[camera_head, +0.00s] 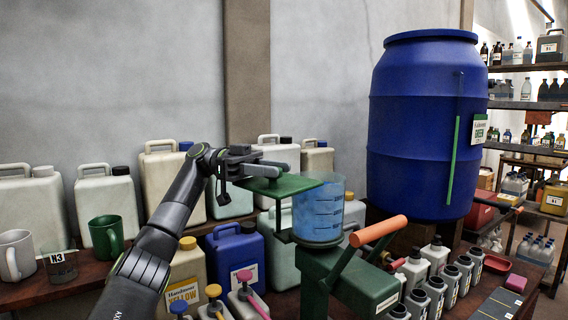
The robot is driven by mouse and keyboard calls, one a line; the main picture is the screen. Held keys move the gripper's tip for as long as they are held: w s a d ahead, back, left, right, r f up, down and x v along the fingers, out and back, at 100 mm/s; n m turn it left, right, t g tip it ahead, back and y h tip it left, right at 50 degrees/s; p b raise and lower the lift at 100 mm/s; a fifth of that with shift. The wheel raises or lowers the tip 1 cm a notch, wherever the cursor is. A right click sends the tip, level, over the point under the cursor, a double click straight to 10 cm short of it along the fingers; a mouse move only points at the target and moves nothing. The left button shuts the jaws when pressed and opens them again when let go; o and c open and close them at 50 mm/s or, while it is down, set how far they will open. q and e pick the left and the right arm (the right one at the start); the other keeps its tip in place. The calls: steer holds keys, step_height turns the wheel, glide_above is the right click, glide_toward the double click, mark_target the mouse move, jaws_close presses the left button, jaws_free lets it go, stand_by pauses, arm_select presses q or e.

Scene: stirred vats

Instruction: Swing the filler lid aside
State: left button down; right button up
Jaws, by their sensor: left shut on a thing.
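The filler lid (287,187) is a flat green plate, set level at the rim of a clear graduated vessel (318,217) with blue contents. It reaches out to the left of the vessel, and part of the vessel's top shows uncovered on the right. The vessel stands on a green machine (352,284) with an orange-gripped lever (378,231). My left gripper (268,169) is shut at the top of the lid's left part, on what looks like its handle; the fingers hide most of the grip. My right gripper is not in view.
A big blue barrel (418,130) stands at the back right. Pale canisters (108,205) line the wall behind my left arm. A blue canister (235,257) stands close below the lid. Small bottles (437,252) crowd the bench on the right. The air above the lid is clear.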

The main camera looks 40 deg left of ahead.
arm_select(q)
steer(key=shift+s+a+r+m+g+p, duration=0.1)
steer(key=shift+s+a+m+g+p, duration=0.15)
steer(key=shift+a+m+g+p, duration=0.35)
steer(key=shift+s+a+g, duration=0.2)
steer(key=shift+a+g, duration=0.05)
steer(key=shift+g, duration=0.25)
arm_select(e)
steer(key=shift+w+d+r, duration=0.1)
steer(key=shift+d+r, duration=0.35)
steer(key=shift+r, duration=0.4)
arm_select(q)
steer(key=shift+f, duration=0.2)
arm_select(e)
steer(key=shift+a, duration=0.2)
arm_select(q)
steer(key=c, duration=0.9)
jaws_free()
steer(key=shift+c, duration=0.2)
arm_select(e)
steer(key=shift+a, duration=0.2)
arm_select(q)
steer(key=shift+r, duration=0.15)
step_height(320, 180, up, 10)
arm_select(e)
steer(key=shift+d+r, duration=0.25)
